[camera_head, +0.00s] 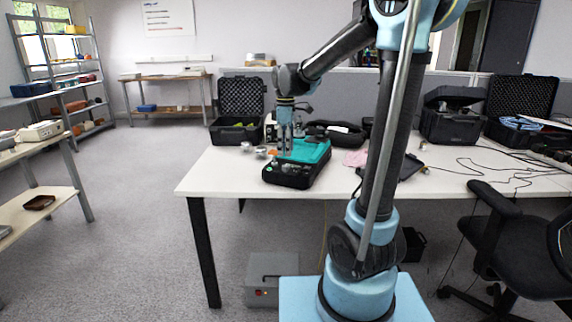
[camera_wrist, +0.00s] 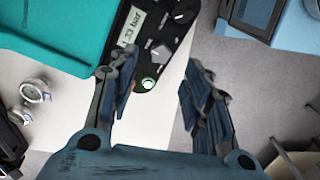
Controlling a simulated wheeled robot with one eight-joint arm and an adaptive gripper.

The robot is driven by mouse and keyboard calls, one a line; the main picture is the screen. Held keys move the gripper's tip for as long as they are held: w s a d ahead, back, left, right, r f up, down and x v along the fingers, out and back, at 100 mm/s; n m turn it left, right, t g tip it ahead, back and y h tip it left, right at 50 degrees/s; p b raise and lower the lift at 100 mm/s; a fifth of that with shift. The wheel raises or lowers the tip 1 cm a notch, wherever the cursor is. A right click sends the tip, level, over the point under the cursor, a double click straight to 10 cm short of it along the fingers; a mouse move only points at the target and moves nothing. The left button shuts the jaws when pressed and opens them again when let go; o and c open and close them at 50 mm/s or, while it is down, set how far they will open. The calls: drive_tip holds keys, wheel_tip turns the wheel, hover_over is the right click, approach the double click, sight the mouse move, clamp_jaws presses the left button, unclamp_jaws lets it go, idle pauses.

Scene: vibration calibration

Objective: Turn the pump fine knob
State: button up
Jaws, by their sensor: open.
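The pump (camera_head: 305,152) is a teal and black unit lying on the white table. In the wrist view its black panel (camera_wrist: 128,14) carries a display ending in "33 bar", a grey knob (camera_wrist: 160,51), a dark knob (camera_wrist: 181,14) and a green-lit round button (camera_wrist: 148,84). The knob labels are too small to read, so I cannot tell which is the fine knob. My gripper (camera_wrist: 157,72) is open, with the panel's end and the grey knob showing between its fingers. It holds nothing. In the head view my gripper (camera_head: 285,150) points down over the pump.
Small metal fittings (camera_wrist: 34,90) lie beside the pump. An open black case (camera_head: 238,105) stands behind it on the table (camera_head: 215,178). More cases (camera_head: 450,118) and loose cables are at the right. An office chair (camera_head: 510,225) stands at the table's right front.

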sight(286, 166)
wheel_tip(286, 166, down, 6)
drive_tip(key=shift+f, duration=0.25)
clamp_jaws()
idle(0.3)
